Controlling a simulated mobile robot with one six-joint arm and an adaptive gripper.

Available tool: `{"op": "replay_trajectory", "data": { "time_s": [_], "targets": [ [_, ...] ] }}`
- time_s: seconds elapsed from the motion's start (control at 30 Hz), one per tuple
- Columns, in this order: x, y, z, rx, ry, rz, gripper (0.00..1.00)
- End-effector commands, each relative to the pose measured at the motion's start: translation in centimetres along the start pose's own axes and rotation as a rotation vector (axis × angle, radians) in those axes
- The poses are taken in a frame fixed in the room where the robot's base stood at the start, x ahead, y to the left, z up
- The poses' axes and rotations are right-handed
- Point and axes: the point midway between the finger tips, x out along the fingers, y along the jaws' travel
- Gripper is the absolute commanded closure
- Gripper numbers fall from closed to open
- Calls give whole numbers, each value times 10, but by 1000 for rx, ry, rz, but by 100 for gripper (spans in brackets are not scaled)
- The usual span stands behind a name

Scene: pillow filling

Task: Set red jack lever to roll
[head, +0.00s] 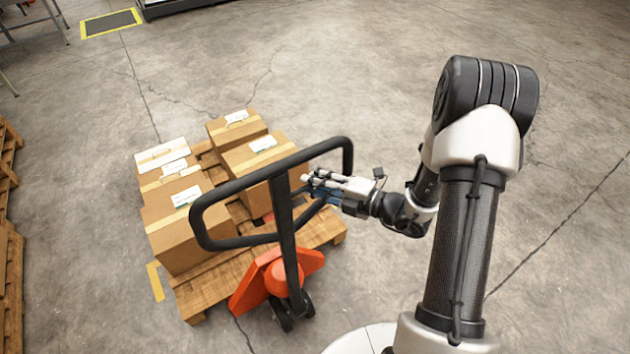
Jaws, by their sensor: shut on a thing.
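The red pallet jack (273,280) stands at the near end of a loaded wooden pallet. Its black loop handle (222,243) rises toward me on a dark pole. My gripper (308,182) reaches in from the right, inside the right half of the loop, close to the pole. Its fingers are shut on a small part there, which looks to be the jack lever. The fingers cover this part, so its shape and setting cannot be made out.
Several cardboard boxes (180,225) sit on the wooden pallet (200,293) behind the handle. More pallets (10,275) stand at the left edge. A yellow-edged floor mat (110,22) lies at the far left. The concrete floor to the right is clear.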

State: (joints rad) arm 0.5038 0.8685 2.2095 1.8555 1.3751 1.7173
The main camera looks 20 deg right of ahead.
Motion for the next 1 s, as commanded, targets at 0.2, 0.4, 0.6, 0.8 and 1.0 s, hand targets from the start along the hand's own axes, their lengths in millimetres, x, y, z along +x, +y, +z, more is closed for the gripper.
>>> {"op": "replay_trajectory", "data": {
  "time_s": [0.2,0.4,0.6,0.8,1.0],
  "targets": [
    [0,0,0,0,0,2,75],
    [0,0,0,1,0,1,62],
    [0,0,0,1,0,1,54],
    [0,0,0,2,0,1,54],
    [-17,0,1,3,-4,1,54]
  ]
}}
